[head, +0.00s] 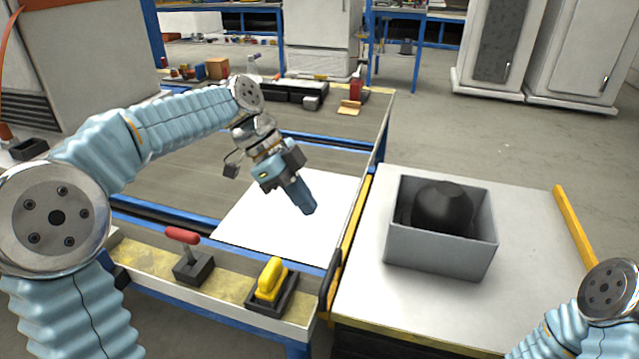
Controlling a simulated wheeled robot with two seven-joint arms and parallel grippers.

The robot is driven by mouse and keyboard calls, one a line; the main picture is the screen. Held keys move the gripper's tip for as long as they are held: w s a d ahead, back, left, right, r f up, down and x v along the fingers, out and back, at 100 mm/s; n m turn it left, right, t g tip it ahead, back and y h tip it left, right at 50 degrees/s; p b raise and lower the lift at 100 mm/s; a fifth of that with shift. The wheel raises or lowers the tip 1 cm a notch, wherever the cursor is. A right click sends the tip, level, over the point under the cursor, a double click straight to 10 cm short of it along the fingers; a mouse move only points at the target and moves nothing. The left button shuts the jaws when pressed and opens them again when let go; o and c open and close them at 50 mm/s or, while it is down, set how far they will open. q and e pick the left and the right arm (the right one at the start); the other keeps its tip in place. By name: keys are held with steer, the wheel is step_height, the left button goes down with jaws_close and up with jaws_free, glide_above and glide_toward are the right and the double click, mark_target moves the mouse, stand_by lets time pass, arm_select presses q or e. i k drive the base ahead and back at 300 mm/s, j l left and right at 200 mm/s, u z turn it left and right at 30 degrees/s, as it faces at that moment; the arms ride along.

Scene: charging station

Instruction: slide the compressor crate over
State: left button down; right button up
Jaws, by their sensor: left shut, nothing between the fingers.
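A grey open-topped crate (437,252) holds a dark rounded compressor (443,207) and stands on the light top of a cart (375,310) at the right. My left gripper (308,207) points down over the white sheet on the table, to the left of the crate and apart from it. Its fingers are shut and hold nothing. My right arm shows only in part at the lower right corner; its gripper is out of the picture.
A white sheet (262,225) lies bare on the blue-framed table. A red-handled tool (190,260) and a yellow-handled tool (271,285) stand on its near ledge. Yellow bars (575,225) edge the cart. Bottles and boxes stand at the table's far side.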

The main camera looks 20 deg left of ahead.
mark_target(445, 229)
steer(key=k, duration=1)
